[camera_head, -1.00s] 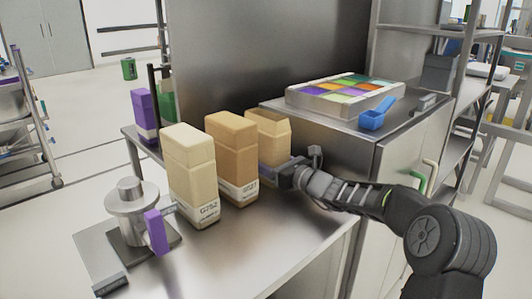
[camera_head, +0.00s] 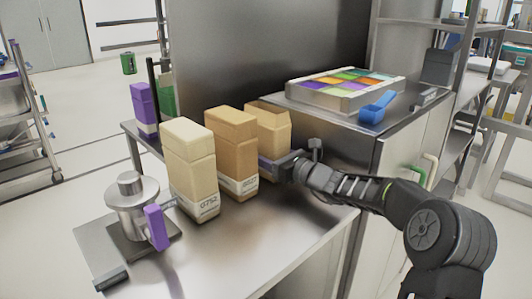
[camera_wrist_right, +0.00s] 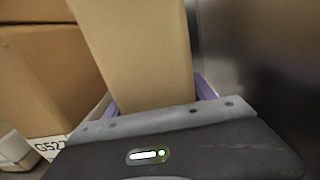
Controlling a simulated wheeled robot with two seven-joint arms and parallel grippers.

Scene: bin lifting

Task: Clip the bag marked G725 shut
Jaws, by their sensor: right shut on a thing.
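Three upright bags stand in a row on the steel table. The cream one (camera_head: 188,160) reads about G752, and the tan middle one (camera_head: 232,145) reads about G527, also partly in the wrist view. My right gripper (camera_head: 276,164) is shut around that bag's lower part; the wrist view shows the bag (camera_wrist_right: 140,55) between the purple-edged fingers. I see no sure clip; a purple block (camera_head: 156,228) is at the metal stand. My left gripper is out of view.
A round metal stand (camera_head: 131,205) sits at the table's left front. A raised steel cabinet at the right bears a tray of coloured compartments (camera_head: 325,103) and a blue scoop (camera_head: 377,107). A purple bag (camera_head: 143,105) stands behind. The table's front middle is clear.

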